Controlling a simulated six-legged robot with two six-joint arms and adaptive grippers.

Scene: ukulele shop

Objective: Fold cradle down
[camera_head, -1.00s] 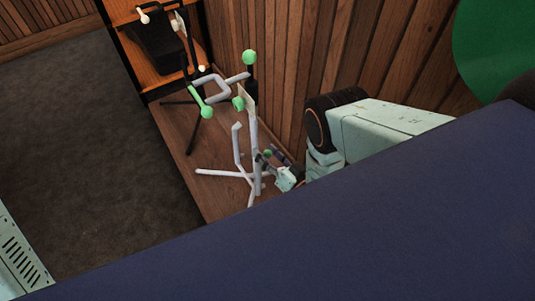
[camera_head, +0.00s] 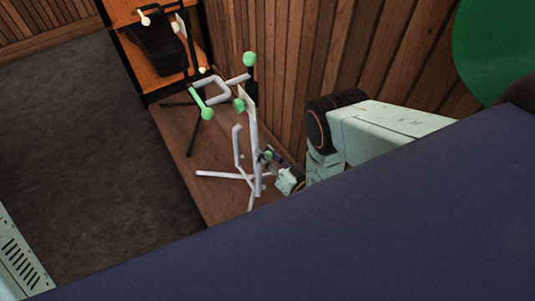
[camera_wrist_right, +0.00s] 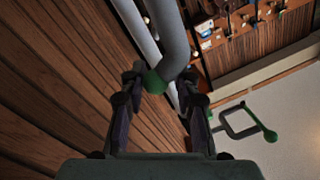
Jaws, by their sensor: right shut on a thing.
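A pale grey tubular stand (camera_head: 254,130) with green tips stands on the wooden platform, beside the slatted wall. Its lower cradle (camera_head: 237,146) has a bent prong pointing up on the left of the post. My right gripper (camera_head: 270,160) is low on the right of the post, at a green-tipped part of the cradle. In the right wrist view, my right gripper (camera_wrist_right: 162,92) is shut on the cradle's green-tipped end (camera_wrist_right: 154,83), which sits between the fingers. The exact finger contact is partly hidden. My left gripper is out of view.
The wooden slatted wall (camera_head: 290,75) is close behind the stand. A dark-legged stand (camera_head: 190,135) and an orange-brown shelf (camera_head: 125,15) are at the back left. A large dark blue surface (camera_head: 330,240) fills the foreground. Dark carpet (camera_head: 85,120) lies open at left.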

